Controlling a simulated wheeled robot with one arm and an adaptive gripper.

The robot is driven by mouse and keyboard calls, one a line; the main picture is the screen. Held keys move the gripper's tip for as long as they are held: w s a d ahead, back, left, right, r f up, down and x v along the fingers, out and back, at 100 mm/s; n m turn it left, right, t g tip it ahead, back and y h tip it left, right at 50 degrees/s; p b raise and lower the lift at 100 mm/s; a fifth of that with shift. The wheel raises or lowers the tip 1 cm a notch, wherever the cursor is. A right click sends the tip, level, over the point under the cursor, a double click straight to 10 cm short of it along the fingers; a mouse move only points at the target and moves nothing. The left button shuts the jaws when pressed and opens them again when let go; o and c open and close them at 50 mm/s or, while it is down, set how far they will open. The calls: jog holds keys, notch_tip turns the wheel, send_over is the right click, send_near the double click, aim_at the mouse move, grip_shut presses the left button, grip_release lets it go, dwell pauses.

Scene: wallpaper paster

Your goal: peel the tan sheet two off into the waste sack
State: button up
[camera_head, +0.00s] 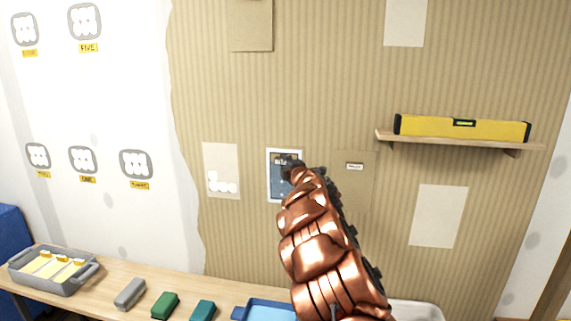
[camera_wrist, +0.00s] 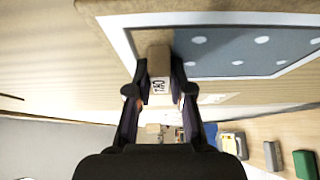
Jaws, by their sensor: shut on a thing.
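My gripper (camera_wrist: 159,88) is shut on a small tan tab (camera_wrist: 159,66) with dark sideways lettering that I cannot read surely. The tab is at the edge of a white-framed panel (camera_wrist: 122,42) with a blue, white-dotted face and a tan part beside it. In the head view, my gripper (camera_head: 292,168) is in front of this framed panel (camera_head: 271,190) and hides part of it. A tan sheet (camera_head: 358,185) with a small white label is on the wall to its right. Another tan sheet (camera_head: 251,25) is higher up. I cannot pick out the waste sack for certain.
A shelf (camera_head: 460,141) with a yellow level (camera_head: 462,128) juts out at right. Below, a bench (camera_head: 108,282) holds a grey tray (camera_head: 55,287), several coloured blocks and a blue tray (camera_head: 265,307). Pale sheets (camera_head: 438,216) are on the wall. A blue object (camera_head: 12,228) stands far left.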

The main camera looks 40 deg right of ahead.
grip_shut()
jog(key=shift+s+a+b, duration=0.45)
jog(key=shift+s+a, duration=0.05)
jog(key=shift+a, duration=0.25)
jog(key=shift+s+a+b, duration=0.45)
jog(key=shift+a+b, duration=0.05)
jog(key=shift+a, duration=0.2)
jog(key=shift+s+a+b, duration=0.45)
jog(key=shift+s+a, duration=0.05)
jog(key=shift+a, duration=0.25)
dwell(0.3)
jog(key=s+a+b, duration=0.2)
jog(key=s+a, duration=0.2)
jog(key=a, duration=0.1)
jog(key=shift+a, duration=0.25)
dwell(0.5)
dwell(0.7)
